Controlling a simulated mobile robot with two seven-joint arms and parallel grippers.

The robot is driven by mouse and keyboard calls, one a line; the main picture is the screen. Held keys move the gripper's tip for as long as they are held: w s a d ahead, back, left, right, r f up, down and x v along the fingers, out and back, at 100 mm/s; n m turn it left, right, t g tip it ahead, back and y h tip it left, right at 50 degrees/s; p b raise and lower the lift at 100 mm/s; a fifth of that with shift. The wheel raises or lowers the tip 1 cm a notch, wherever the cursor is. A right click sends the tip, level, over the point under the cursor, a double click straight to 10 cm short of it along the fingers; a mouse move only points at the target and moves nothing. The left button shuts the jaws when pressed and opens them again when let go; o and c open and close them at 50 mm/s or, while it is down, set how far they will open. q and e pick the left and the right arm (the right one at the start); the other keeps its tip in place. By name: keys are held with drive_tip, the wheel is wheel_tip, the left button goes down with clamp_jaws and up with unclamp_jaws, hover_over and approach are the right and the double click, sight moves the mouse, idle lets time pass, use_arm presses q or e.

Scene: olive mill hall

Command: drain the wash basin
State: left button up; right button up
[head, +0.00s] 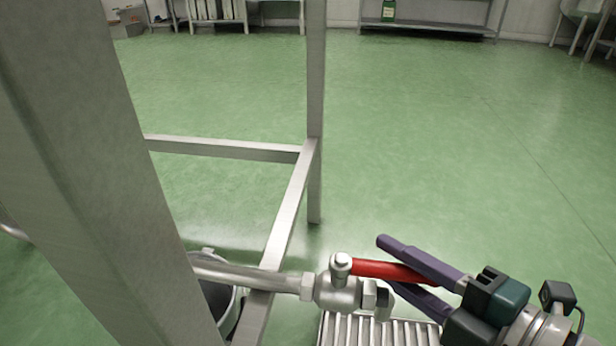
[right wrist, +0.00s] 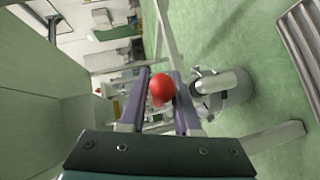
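A metal drain valve (head: 338,291) sits at the end of a pipe (head: 240,274) that comes in from the left. Its red lever (head: 375,268) points right, roughly in line with the pipe. My right gripper (head: 388,263) is open, its two purple fingers on either side of the lever, with a gap showing below it. In the right wrist view the lever's rounded red end (right wrist: 162,88) shows between the fingers; I cannot tell whether either touches it. The basin itself is not clearly seen. My left gripper is out of view.
Metal frame legs and rails (head: 220,148) stand left and in front. A slatted floor grate (head: 345,332) lies below the valve. A round metal bucket (right wrist: 238,91) is on the floor, partly behind the frame in the head view. Green floor beyond is clear; shelves (head: 425,26) stand far back.

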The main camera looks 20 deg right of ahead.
drive_tip(key=shift+w+a+f, duration=0.15)
drive_tip(key=shift+w+f, duration=0.05)
drive_tip(key=shift+w, duration=0.5)
clamp_jaws()
idle(1.0)
